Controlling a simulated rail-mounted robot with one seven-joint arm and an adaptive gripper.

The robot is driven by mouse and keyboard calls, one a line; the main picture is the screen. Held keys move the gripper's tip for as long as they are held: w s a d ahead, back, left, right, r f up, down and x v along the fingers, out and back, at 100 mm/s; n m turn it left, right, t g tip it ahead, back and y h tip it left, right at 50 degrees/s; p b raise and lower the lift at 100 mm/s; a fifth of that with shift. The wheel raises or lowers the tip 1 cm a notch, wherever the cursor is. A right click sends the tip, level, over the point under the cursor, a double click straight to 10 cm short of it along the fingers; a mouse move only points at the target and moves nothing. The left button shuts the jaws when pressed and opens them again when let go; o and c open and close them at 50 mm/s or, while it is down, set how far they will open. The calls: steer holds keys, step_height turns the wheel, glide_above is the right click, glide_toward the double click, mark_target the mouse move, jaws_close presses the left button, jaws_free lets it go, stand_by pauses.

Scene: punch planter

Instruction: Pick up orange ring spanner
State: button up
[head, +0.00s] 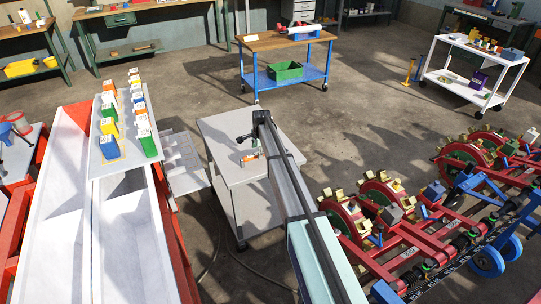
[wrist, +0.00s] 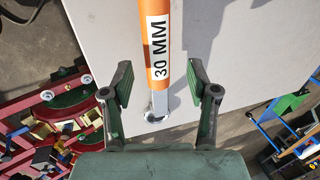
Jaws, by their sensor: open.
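The orange ring spanner (wrist: 158,42) has a white label reading "30 MM" and a bare metal ring end (wrist: 157,114). In the wrist view it runs from the top edge down between my fingers, over a pale grey top. My gripper (wrist: 160,84) is open, with one green-grey finger on each side of the spanner and a visible gap on both sides. The height between the fingers and the spanner is hard to judge. In the head view my arm reaches over the grey cart (head: 220,130). A small orange and pale item (head: 250,157) shows there, too small to identify surely.
A red planter machine (head: 385,215) with several wheels stands at right. White troughs (head: 125,240) and a board with several coloured boxes (head: 108,168) stand at left. A blue trolley (head: 283,52) with a green bin (head: 286,71) is behind. Open floor lies beyond the cart.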

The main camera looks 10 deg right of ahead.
steer(key=shift+p+x, duration=0.85)
steer(key=shift+x, duration=1.45)
steer(key=shift+s+d, duration=0.1)
steer(key=shift+s, duration=0.1)
jaws_close()
